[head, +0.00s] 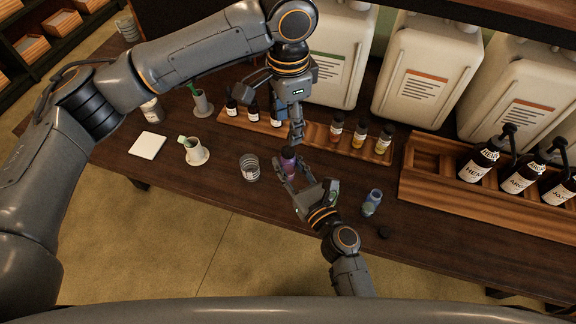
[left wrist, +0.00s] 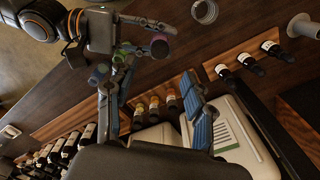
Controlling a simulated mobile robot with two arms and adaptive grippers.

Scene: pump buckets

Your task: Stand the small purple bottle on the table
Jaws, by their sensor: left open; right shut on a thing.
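The small purple bottle (head: 289,163) is held by my right gripper (head: 287,177), whose fingers are shut around it over the front half of the dark wooden table (head: 215,197). The bottle's lower part is partly hidden by the fingers, so I cannot tell whether its base touches the table. In the left wrist view its dark purple top (left wrist: 160,47) shows between the right gripper's fingers. My left gripper (head: 297,138) points down just above and behind the bottle. It is open and empty; its two fingers show apart in the left wrist view (left wrist: 160,105).
A glass jar (head: 250,168) stands left of the bottle. Wooden racks (head: 250,124) with small bottles, large white canisters (head: 427,85) and pump bottles (head: 478,163) line the back.

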